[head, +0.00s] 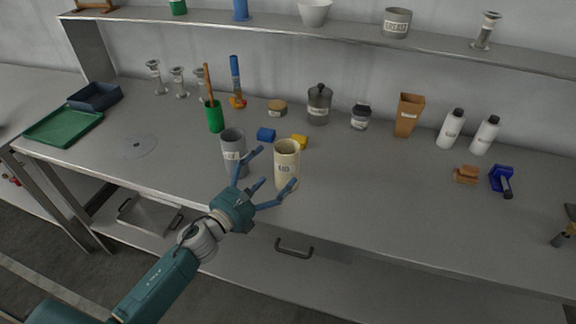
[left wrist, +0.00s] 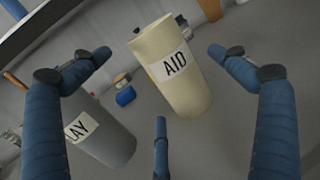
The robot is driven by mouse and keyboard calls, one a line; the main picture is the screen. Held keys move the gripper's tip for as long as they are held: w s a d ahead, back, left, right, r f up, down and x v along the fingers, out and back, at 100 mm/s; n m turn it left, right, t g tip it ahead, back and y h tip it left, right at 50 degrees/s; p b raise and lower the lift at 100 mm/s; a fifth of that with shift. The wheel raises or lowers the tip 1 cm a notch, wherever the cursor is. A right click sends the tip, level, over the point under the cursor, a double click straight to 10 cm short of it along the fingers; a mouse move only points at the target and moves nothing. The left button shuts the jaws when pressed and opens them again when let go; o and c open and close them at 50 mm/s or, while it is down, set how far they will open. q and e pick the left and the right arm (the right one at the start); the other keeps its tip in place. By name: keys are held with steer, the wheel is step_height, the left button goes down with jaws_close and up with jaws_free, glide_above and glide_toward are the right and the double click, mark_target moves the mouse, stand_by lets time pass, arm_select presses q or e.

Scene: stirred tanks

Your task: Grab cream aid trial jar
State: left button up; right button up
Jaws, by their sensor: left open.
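The cream jar labelled AID (head: 287,160) stands upright on the grey bench near its front edge. It also shows in the left wrist view (left wrist: 178,85), in the gap between my fingers. My left gripper (head: 268,172) is open, in front of the jar and a little to its left, with the fingers spread towards it. In the left wrist view the open fingers (left wrist: 160,75) lie on both sides of the jar, and I cannot tell whether any finger touches it. The jar looks whole and mostly unhidden. My right gripper is not in view.
A grey cup (head: 234,150), its label ending in LAY in the wrist view (left wrist: 100,140), stands close left of the jar. A blue block (head: 266,135) and a yellow block (head: 299,142) lie behind. The bench to the right of the jar is clear.

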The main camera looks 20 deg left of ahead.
mark_target(276, 166)
arm_select(q)
steer(key=shift+w+d, duration=0.15)
steer(key=shift+w, duration=0.2)
steer(key=shift+w+d, duration=0.1)
steer(key=shift+w, duration=0.2)
steer(key=p+x, duration=0.2)
steer(key=x, duration=0.2)
steer(key=shift+w, duration=0.25)
steer(key=shift+w+d, duration=0.15)
steer(key=shift+w, duration=0.05)
steer(key=shift+f, duration=0.1)
steer(key=shift+c, duration=0.8)
steer(key=c, duration=1.1)
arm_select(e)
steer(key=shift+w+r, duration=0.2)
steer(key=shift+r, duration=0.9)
